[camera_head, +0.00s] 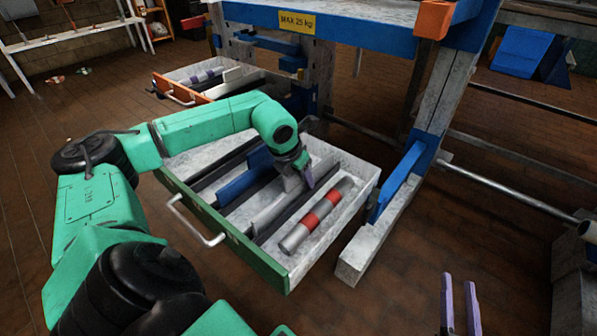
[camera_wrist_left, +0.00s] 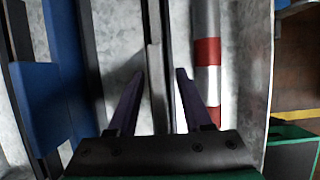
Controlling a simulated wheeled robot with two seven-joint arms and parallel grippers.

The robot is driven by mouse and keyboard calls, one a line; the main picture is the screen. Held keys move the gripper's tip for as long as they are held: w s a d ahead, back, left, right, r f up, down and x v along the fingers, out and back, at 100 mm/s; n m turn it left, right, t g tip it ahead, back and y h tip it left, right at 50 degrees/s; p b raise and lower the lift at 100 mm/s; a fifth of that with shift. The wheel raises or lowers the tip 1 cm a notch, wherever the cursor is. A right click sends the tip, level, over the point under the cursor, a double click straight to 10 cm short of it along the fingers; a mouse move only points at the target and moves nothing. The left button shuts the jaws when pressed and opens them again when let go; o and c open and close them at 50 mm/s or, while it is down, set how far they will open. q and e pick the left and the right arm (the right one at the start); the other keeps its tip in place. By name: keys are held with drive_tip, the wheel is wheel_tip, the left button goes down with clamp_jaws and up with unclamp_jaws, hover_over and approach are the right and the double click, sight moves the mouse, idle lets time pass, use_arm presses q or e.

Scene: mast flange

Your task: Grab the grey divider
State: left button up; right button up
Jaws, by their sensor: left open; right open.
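The grey divider (camera_head: 272,212) stands as a thin upright strip in the open green-fronted drawer (camera_head: 222,226), between dark rails. In the left wrist view the grey divider (camera_wrist_left: 156,88) shows edge-on between the two purple fingers of my left gripper (camera_wrist_left: 161,76), with a gap on both sides. In the head view my left gripper (camera_head: 303,177) is over the drawer, open, and its arm hides part of the divider's far end. My right gripper (camera_head: 459,281) is open and empty at the lower right, away from the drawer.
An orange-fronted drawer (camera_head: 195,98) is open behind. The bench leg (camera_head: 390,215) stands close at the right.

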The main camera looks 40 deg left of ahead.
use_arm(q)
clamp_jaws()
